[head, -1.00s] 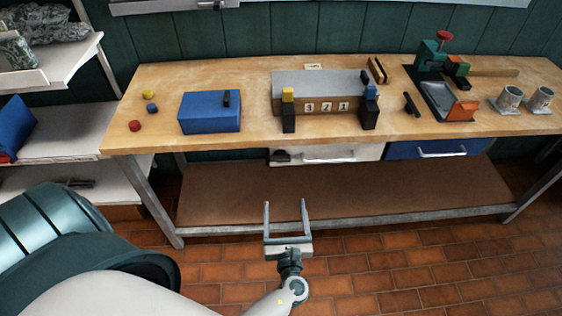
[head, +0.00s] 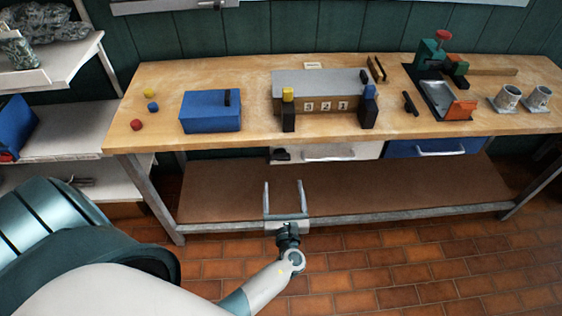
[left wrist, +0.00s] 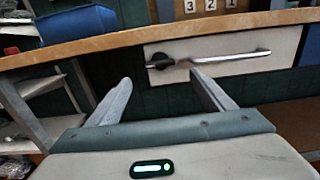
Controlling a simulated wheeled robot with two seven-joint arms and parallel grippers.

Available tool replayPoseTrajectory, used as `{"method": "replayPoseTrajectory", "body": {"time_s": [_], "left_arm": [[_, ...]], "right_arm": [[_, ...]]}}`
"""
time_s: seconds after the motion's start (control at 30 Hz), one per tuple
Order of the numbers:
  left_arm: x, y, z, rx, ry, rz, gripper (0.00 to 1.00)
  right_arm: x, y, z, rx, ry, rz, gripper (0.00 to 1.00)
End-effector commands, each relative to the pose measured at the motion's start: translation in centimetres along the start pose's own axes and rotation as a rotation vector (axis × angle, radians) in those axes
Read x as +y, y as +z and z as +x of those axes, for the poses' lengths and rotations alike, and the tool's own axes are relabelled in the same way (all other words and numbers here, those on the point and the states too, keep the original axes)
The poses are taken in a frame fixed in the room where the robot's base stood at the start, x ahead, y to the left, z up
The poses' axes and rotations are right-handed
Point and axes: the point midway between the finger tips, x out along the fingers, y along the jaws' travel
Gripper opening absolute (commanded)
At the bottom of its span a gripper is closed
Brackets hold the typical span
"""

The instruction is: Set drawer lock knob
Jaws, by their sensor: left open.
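The drawer lock knob (left wrist: 160,61) is a small black knob on the left part of the white drawer's front (left wrist: 285,44). In the head view the knob (head: 281,155) sits below the bench top, left of the drawer's silver bar handle (head: 329,156). The handle also shows in the left wrist view (left wrist: 232,56). My left gripper (head: 284,184) is open and empty, in front of and below the knob. In the left wrist view its fingers (left wrist: 160,80) point toward the drawer, with the knob seen between them, apart from both. My right gripper is not in view.
The wooden bench top (head: 250,147) overhangs the drawers. A blue drawer (head: 440,147) is to the right. A brown lower shelf (head: 400,188) lies below. On the bench stand a blue box (head: 210,112) and a grey-topped block with number tiles (head: 318,88).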

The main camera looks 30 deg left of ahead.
Motion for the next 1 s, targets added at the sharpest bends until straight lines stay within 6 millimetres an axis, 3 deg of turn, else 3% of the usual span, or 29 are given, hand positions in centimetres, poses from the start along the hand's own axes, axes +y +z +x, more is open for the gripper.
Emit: {"method": "replayPoseTrajectory", "body": {"time_s": [0.1,0.5,0.7,1.0], "left_arm": [[0.0,0.3,2.4,-0.001,0.001,0.001,0.75],[0.0,0.1,9.0,0.0,0.001,0.0,0.75],[0.0,0.0,10.5,0.001,0.001,-0.001,0.75],[0.0,0.0,10.9,0.001,0.0,0.0,0.75]], "right_arm": [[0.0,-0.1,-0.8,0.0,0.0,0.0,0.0],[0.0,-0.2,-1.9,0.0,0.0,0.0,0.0],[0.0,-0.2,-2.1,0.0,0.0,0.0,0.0],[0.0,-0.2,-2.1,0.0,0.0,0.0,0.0]]}}
